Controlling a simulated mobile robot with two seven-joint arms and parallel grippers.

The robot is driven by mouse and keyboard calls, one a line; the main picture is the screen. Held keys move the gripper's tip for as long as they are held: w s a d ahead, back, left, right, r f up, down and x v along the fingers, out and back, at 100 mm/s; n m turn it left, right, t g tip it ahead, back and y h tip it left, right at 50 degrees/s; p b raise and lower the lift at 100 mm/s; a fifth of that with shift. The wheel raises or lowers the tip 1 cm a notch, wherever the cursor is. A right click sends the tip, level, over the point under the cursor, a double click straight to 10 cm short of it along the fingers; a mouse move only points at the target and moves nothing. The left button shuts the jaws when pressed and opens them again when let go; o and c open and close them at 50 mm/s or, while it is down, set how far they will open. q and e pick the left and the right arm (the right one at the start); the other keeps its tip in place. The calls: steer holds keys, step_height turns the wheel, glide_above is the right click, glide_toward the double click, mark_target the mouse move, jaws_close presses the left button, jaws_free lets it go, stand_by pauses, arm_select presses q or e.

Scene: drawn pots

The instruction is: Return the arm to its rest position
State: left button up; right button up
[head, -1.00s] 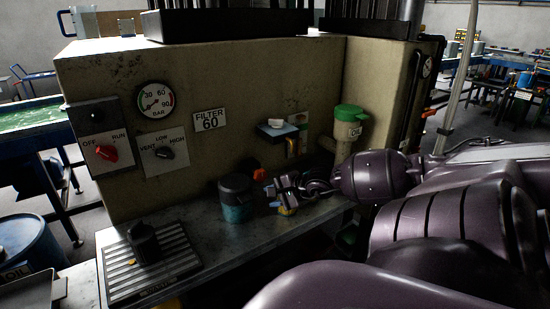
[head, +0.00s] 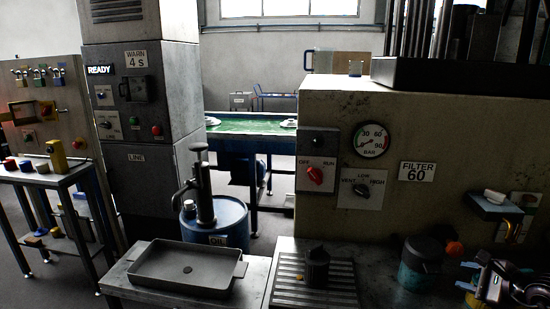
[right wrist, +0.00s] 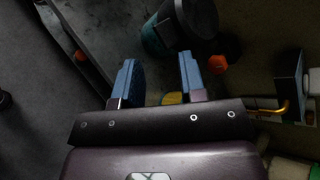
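My right gripper (head: 488,284) is at the lower right of the head view, just right of a teal cup with a dark top (head: 420,264). In the right wrist view the blue fingers of this gripper (right wrist: 158,78) stand apart with nothing held between them. The teal cup (right wrist: 157,38) is beyond the fingertips there, apart from them. A small yellow thing (right wrist: 173,98) shows low between the fingers, partly hidden. Most of my right arm is outside the head view. My left arm and gripper are not in view.
A beige machine housing (head: 290,120) with a gauge (head: 371,140) and red knob (head: 315,174) rises behind the bench. A small shelf (head: 494,205) juts out above the gripper. A ribbed plate (head: 340,285) bears a black knob (head: 316,266). A grey tray (head: 165,268) lies left.

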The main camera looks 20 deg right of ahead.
steer(key=s+a+f+m+h, duration=0.1)
steer(key=s+a+f+m, duration=0.3)
steer(key=m, duration=0.7)
steer(key=s+a+f+m+h, duration=0.15)
steer(key=f+m, duration=0.35)
steer(key=m, duration=0.6)
steer(key=s+a+f+m+h, duration=0.15)
steer(key=a+f+m, duration=0.3)
steer(key=m, duration=0.65)
steer(key=a+f+m+y, duration=0.1)
steer(key=a+f+m, duration=0.1)
steer(key=a+m, duration=0.2)
steer(key=a+f+m+y, duration=0.1)
steer(key=a+f+m, duration=0.2)
steer(key=a, duration=0.8)
steer(key=a+f+m+y, duration=0.1)
steer(key=a+f+m, duration=0.2)
steer(key=a+m, duration=0.2)
steer(key=a, duration=0.2)
steer(key=shift+s+a+g, duration=0.2)
steer(key=shift+a+g, duration=0.15)
steer(key=shift+g, duration=0.05)
